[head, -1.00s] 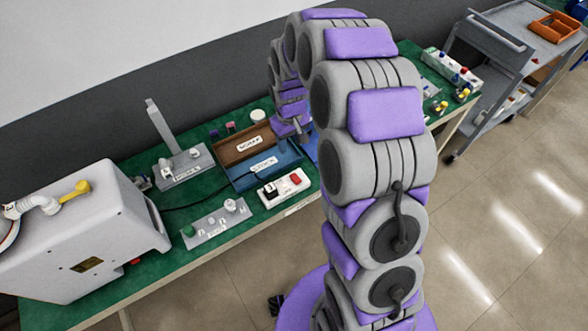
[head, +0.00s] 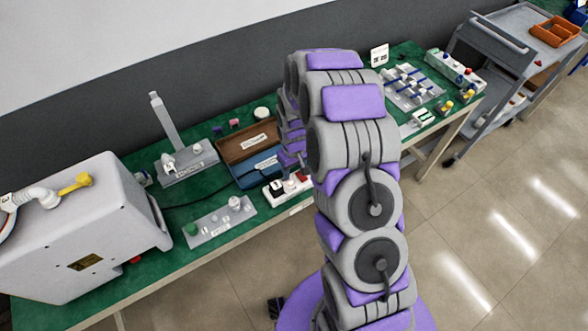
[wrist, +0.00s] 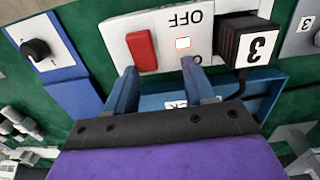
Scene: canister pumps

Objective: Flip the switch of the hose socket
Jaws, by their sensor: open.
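My gripper (wrist: 158,70) is open and empty above the near edge of the block. Its left fingertip is just before the red switch, its right one near the indicator. I cannot tell whether either touches. In the head view, the white block (head: 271,198) shows beneath my arm's end.
A blue bin (wrist: 270,85) lies beneath and beside my fingers. A blue block with a black knob (wrist: 35,49) stands left of the socket. In the head view, a brown bin (head: 232,153), a grey plate with knobs (head: 215,226) and a large grey machine (head: 75,240) share the green table.

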